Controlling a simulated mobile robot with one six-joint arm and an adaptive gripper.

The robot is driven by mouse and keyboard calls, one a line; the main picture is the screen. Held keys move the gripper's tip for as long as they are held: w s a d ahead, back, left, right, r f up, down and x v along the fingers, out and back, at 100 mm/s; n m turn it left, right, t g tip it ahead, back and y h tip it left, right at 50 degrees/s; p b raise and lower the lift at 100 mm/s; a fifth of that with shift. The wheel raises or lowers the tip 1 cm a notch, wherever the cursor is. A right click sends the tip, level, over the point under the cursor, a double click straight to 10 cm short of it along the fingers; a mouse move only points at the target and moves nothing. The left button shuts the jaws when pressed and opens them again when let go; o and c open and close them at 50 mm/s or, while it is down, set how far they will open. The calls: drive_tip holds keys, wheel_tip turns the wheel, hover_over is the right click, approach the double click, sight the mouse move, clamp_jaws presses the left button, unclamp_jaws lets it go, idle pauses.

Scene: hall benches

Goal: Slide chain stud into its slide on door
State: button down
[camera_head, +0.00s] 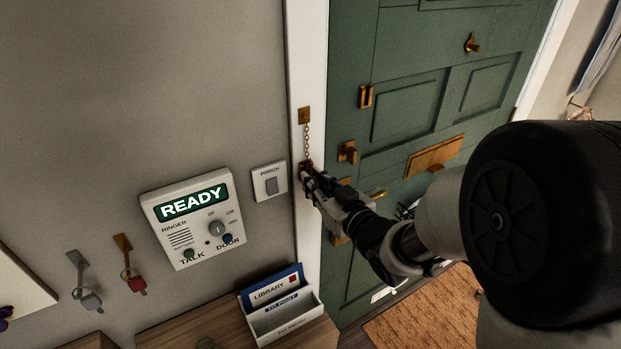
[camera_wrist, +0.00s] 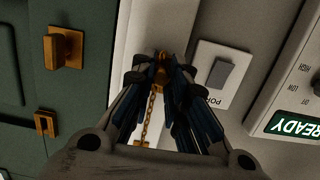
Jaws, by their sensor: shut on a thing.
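My gripper (camera_head: 307,168) is shut on the brass chain stud (camera_wrist: 161,73) at the chain's end, in front of the white door frame. The fingers hide much of the stud; the wrist view shows brass between the fingertips (camera_wrist: 160,78). The brass chain (camera_head: 307,142) hangs from a brass plate (camera_head: 305,115) on the frame down to the gripper. The chain also shows between the fingers in the wrist view (camera_wrist: 149,115). The brass slide (camera_head: 366,96), with a dark slot, is on the green door, up and right of my gripper; it shows at left in the wrist view (camera_wrist: 41,123).
A brass turn-knob (camera_head: 347,151) stands out from the door just right of my gripper, below the slide. A porch switch (camera_head: 270,182) and a door intercom (camera_head: 187,217) are on the wall to the left. A letter holder (camera_head: 284,313) stands below on a wooden top.

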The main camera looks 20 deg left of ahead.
drive_tip(key=shift+r, duration=0.15)
wheel_tip(320, 180, up, 7)
drive_tip(key=p, duration=0.4)
drive_tip(key=shift+d+r+p, duration=0.1)
drive_tip(key=shift+r+p, duration=0.05)
drive_tip(key=shift+p, duration=0.25)
drive_tip(key=f+b+v, duration=0.3)
drive_tip(key=b+v, duration=0.7)
drive_tip(key=v, duration=0.4)
wheel_tip(320, 180, up, 6)
drive_tip(key=s+d+p, duration=0.2)
drive_tip(key=d+p, duration=0.1)
drive_tip(key=p, duration=0.2)
drive_tip(key=shift+s+r, duration=0.25)
drive_tip(key=shift+s, duration=0.05)
